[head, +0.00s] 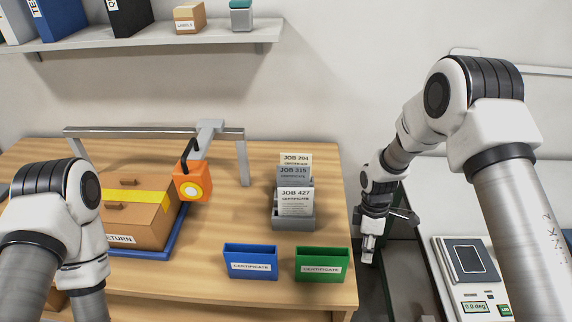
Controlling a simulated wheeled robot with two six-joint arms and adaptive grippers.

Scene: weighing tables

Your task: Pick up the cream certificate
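The cream certificate (296,159), marked JOB 294, stands upright at the back of a grey rack (293,224) on the wooden table. Only its upper part shows. A grey certificate (290,173), marked JOB 315, stands in front of it, and a white one (296,200), marked JOB 427, stands at the front. My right gripper (368,254) points down past the table's right edge, to the right of the rack and apart from it. I see nothing held in it, but its finger gap is unclear. My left arm comes in at the left; its gripper is out of view.
A blue holder (250,262) and a green holder (321,264) stand in front of the rack. An orange scanner (193,183) hangs from a grey frame (243,160) beside a brown box (135,219) on a blue tray. A device (467,260) sits at the right.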

